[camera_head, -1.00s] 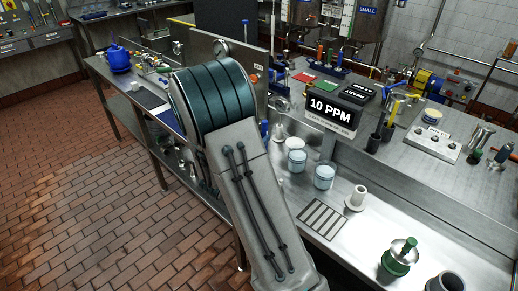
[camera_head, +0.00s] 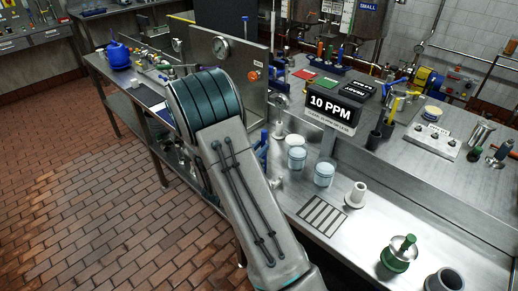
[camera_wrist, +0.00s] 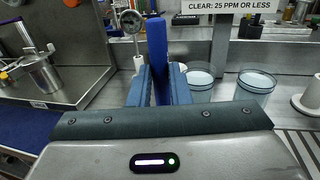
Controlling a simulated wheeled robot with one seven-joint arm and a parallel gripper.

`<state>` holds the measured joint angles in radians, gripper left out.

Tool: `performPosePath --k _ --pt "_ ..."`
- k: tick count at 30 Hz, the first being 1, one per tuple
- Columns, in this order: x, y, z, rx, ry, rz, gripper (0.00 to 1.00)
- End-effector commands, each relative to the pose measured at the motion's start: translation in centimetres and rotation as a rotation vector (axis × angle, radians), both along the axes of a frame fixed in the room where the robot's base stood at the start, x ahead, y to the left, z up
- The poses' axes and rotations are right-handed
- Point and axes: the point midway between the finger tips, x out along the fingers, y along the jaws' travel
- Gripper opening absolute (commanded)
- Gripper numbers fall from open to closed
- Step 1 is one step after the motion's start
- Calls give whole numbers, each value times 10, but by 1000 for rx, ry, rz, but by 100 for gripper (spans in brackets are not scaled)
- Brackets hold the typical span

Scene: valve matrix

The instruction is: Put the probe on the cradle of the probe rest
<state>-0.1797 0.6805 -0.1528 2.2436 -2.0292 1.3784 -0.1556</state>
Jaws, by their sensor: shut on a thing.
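My gripper (camera_wrist: 158,88) is shut on the probe (camera_wrist: 157,50), whose blue shaft stands upright between the two blue-grey fingers in the wrist view. The probe's lower part is hidden by the fingers and my wrist. In the head view my arm covers most of the gripper; a bit of blue shows beside it, left of the two pale cups. Beyond the probe, slightly left in the wrist view, stands a white post (camera_wrist: 138,65) near a round ringed dial. I cannot tell if this is the probe rest; no cradle shows clearly.
Two pale blue-white cups (camera_head: 296,158) (camera_head: 324,173) stand right of the gripper. A 10 PPM sign (camera_head: 335,108) rises behind them. A striped grate (camera_head: 322,215), a white cone-based holder (camera_head: 356,195) and a green-handled piece (camera_head: 399,254) are farther right. A steel pot (camera_wrist: 45,75) stands left in the wrist view.

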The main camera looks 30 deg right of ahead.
Motion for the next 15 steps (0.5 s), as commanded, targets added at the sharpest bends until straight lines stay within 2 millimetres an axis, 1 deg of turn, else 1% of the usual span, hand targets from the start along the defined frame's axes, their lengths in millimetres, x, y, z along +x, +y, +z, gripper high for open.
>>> performPosePath --k 5,8,9,11,15 --pt "0 0 -7 0 0 0 0" --pt "0 0 -6 0 0 0 0" --pt "0 0 -6 0 0 0 23" --pt "0 0 -6 0 0 0 39" --pt "0 0 -6 0 0 0 39"
